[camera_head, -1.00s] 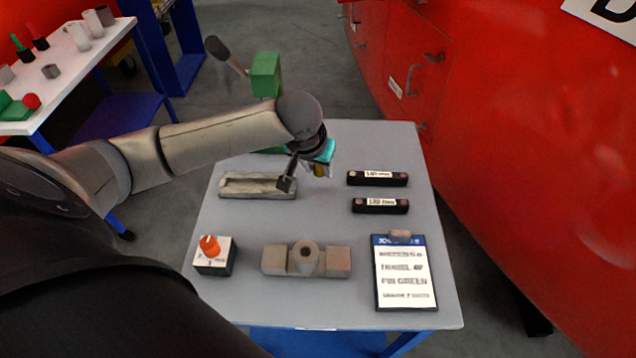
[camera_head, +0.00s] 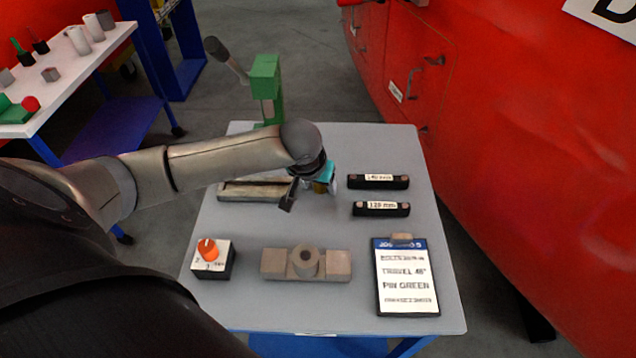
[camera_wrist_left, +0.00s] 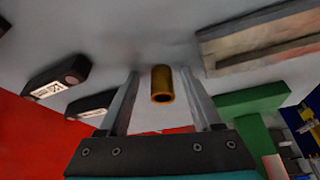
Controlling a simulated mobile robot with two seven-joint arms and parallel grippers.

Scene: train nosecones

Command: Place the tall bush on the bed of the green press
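A brass-coloured hollow bush (camera_wrist_left: 161,83) shows in the left wrist view between the two fingers of my left gripper (camera_wrist_left: 161,98). There is a gap on each side of it, so the gripper is open around it and not touching. In the head view my left gripper (camera_head: 314,190) is low over the middle of the table, and the bush is not clear there. The green press (camera_head: 265,90) stands at the table's back left, with a lever. Its bed is mostly hidden behind my arm; green press parts also show in the left wrist view (camera_wrist_left: 250,102). My right gripper is not in view.
A long grey tray (camera_head: 235,192) lies left of the gripper. Two black labelled blocks (camera_head: 377,182) lie to its right. In front are an orange-knob box (camera_head: 212,262), a fixture with a grey round part (camera_head: 330,266) and a clipboard (camera_head: 405,280). A red train body borders the right.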

